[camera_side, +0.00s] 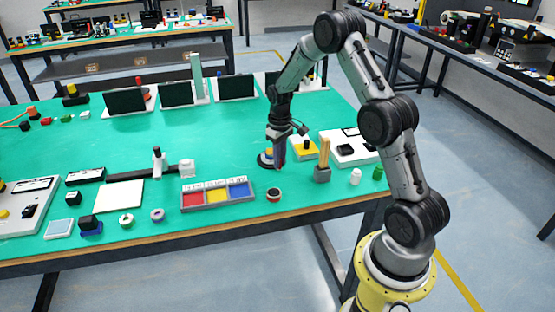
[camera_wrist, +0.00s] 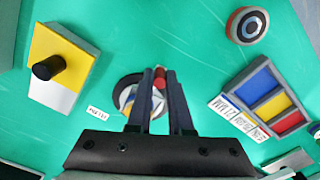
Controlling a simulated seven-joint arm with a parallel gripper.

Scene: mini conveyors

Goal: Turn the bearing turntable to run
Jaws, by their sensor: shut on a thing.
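The bearing turntable is a low round disc with a dark rim and a white and yellow top. It sits on the green table under my gripper in the side view (camera_side: 263,160) and shows partly behind the fingers in the wrist view (camera_wrist: 124,84). My gripper (camera_side: 279,163) points down at it. In the wrist view my gripper (camera_wrist: 159,76) has its two fingers closed around a small red peg (camera_wrist: 159,80) near the disc's edge. The fingers hide much of the disc, and I cannot tell where its pointer stands.
A yellow and white block with a black knob (camera_wrist: 48,67) stands beside the turntable. A tray with red, yellow and blue compartments (camera_side: 217,205) and a round ringed piece (camera_side: 273,194) lie nearby. A grey holder with a wooden upright (camera_side: 322,174) stands to the right.

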